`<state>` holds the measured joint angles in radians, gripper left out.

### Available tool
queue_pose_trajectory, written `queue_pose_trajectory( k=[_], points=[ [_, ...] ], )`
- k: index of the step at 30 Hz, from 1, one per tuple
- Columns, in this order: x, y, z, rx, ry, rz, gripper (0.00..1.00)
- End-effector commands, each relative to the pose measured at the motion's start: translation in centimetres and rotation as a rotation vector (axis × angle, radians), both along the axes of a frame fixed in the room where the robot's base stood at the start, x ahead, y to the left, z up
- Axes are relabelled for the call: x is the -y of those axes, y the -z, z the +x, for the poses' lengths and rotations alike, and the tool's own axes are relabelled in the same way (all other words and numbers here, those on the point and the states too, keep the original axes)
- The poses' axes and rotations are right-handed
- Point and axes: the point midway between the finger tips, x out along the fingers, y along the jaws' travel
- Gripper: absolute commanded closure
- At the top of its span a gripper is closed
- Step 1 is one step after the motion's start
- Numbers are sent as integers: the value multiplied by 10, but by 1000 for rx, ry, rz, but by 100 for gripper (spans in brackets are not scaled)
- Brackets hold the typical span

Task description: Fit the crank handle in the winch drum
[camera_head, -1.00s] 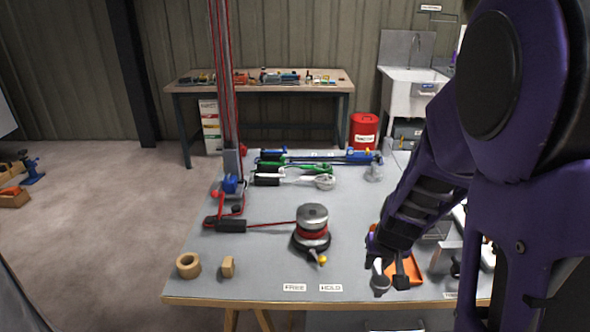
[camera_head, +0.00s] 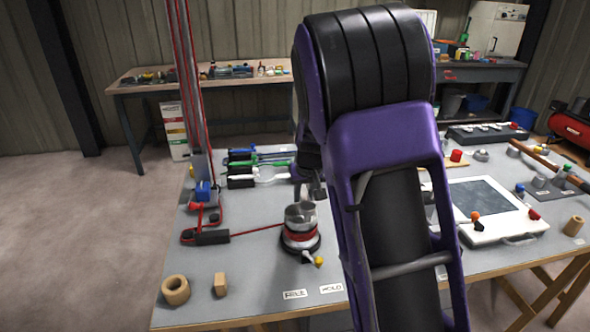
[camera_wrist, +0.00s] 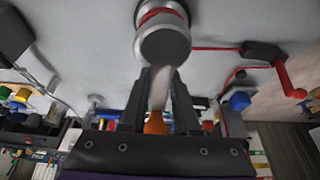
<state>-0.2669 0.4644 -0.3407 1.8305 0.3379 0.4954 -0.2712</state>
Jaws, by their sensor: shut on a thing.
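The winch drum (camera_head: 300,238), silver on top with red line around it and a dark base, stands on the grey bench. In the wrist view the drum (camera_wrist: 165,45) shows its dark round top just beyond my fingertips. My gripper (camera_wrist: 163,78) is shut on the crank handle (camera_wrist: 155,122), seen as a pale blurred shaft with an orange part between the fingers. In the head view my gripper is above the drum and mostly hidden by my own arm. The handle overlaps the drum's edge in the wrist view; I cannot tell whether they touch.
A yellow-tipped lever (camera_head: 319,261) sticks out at the drum's foot near the FREE and HOLD labels (camera_head: 331,288). A red line runs left to a black clutch (camera_head: 212,237). A tape roll (camera_head: 175,290) lies front left. A white framed panel (camera_head: 487,207) lies right.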

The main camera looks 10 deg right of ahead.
Motion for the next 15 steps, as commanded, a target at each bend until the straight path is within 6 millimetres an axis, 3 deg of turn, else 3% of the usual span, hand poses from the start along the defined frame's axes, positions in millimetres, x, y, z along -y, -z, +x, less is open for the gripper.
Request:
queue_pose_trajectory(
  k=[1, 6, 15],
  points=[
    [1, -6, 19, 2, -1, -3, 100],
    [0, -19, 58, -3, -4, -6, 100],
    [-1, -23, 76, -8, -5, -7, 100]
  ],
)
